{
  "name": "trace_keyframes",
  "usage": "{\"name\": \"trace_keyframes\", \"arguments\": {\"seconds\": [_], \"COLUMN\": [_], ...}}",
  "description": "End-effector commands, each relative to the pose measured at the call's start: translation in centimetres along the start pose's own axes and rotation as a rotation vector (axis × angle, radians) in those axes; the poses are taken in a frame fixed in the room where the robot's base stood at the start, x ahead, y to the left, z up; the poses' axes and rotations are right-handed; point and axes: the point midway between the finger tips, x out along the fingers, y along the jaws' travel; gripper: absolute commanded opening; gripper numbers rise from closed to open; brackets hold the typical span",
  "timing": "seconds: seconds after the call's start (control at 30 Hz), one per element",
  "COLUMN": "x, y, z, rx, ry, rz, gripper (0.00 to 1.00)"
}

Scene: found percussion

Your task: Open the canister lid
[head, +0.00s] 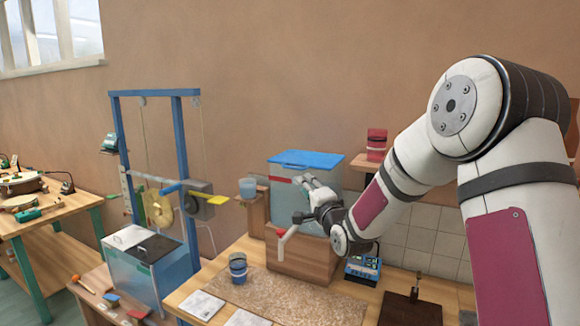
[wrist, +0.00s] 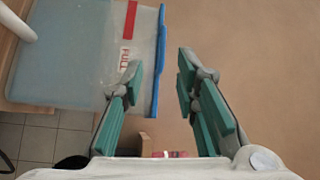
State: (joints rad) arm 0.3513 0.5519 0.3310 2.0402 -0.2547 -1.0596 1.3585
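The canister (head: 283,182) is a pale blue translucent box on a wooden stand, and its flat blue lid (head: 307,160) lies shut on top. In the wrist view the canister body (wrist: 70,60) fills the left, with a red line and a "FULL" label, and the lid (wrist: 161,60) shows edge-on. My gripper (head: 305,183) is at the canister's front, just below the lid's level in the head view. In the wrist view my gripper (wrist: 160,72) is open, with one teal-padded finger either side of the lid edge. No contact is visible; the depth gap is unclear.
A white spout with a red end (head: 288,236) sticks out below the canister. Blue cups (head: 238,268) and a blue device (head: 362,270) stand on the bench. A red box (head: 376,144) sits on a shelf at right. A blue frame (head: 182,140) stands left. Open air lies above the lid.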

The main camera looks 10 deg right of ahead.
Motion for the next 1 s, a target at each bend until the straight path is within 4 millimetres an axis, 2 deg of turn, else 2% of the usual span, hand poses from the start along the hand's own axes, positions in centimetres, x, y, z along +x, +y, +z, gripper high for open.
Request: {"name": "trace_keyframes", "arguments": {"seconds": [0.27,0.37,0.8,1.0], "x": [1.0,2.3,10.4,12.9], "y": [0.1,0.0,-0.3,-0.4], "z": [-0.3,-0.3,-0.3,-0.4], "rx": [0.061,0.059,0.058,0.057], "ry": [0.009,0.008,0.009,0.009], "rz": [-0.046,-0.046,-0.046,-0.044], "gripper": [0.28,0.28,0.28,0.28]}}
